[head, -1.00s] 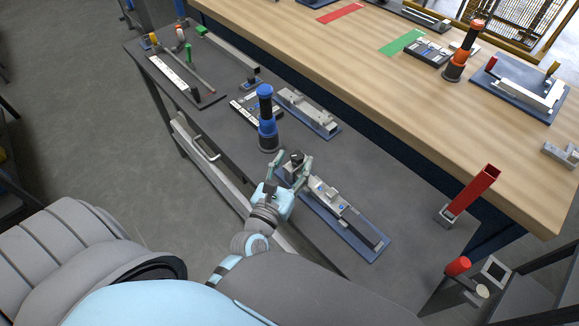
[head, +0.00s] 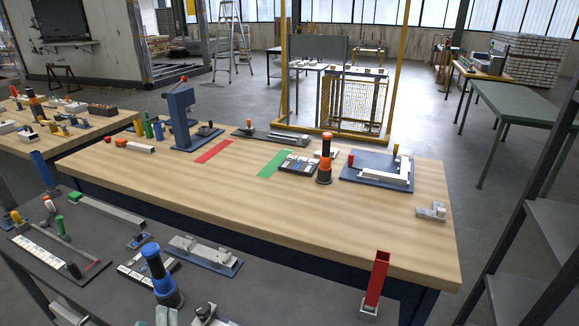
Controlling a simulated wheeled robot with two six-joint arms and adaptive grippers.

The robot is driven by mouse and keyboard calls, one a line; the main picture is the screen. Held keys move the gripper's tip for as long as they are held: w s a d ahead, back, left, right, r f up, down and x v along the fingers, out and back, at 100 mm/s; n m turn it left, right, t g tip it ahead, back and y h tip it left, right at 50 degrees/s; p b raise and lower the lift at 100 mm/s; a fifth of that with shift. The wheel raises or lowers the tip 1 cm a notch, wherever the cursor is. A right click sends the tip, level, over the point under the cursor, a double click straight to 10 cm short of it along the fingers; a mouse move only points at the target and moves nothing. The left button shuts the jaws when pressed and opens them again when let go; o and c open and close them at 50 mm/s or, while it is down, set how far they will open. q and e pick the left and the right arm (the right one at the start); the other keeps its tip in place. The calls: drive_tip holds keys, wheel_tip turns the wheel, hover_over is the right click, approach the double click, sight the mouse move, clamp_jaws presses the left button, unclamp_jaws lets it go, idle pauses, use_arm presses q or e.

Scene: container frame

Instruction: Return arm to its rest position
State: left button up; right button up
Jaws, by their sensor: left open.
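My left gripper (head: 182,317) shows only as pale fingertips at the bottom edge of the head view. It is open, over the near dark bench (head: 110,270), beside a small fixture (head: 208,314) that is mostly cut off by the frame. I cannot tell whether the fingers touch the fixture. The rest of my left arm is out of the picture. My right gripper is not in view.
A blue-and-black upright tool (head: 160,275) stands just beyond the gripper. A grey clamp fixture (head: 205,252) lies behind it. A red upright bar (head: 376,280) stands at the right. The wooden table (head: 330,225) has clear room at its front.

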use_arm(q)
drive_tip(key=s+a+r+n+g+y, duration=0.1)
drive_tip(key=s+a+n+g+y, duration=0.2)
drive_tip(key=a+n+y, duration=0.5)
drive_tip(key=s+a+f+n+g+h, duration=0.3)
drive_tip(key=s+f+n+g, duration=0.3)
drive_tip(key=n, duration=0.6)
drive_tip(key=s+d+f+n+g+h, duration=0.2)
drive_tip(key=s+d+f+g+h, duration=0.1)
drive_tip(key=s+d+f+h, duration=0.25)
drive_tip(key=s+d+f+n+g+h, duration=0.25)
drive_tip(key=d+f+h, duration=0.3)
drive_tip(key=d, duration=0.35)
wheel_tip(320, 180, down, 21)
drive_tip(key=s+a+g, duration=0.2)
drive_tip(key=s+f+g, duration=0.1)
drive_tip(key=s+f, duration=0.9)
drive_tip(key=s, duration=0.2)
drive_tip(key=shift+s+a+f, duration=0.15)
drive_tip(key=shift+s+a, duration=0.05)
drive_tip(key=shift+a, duration=0.25)
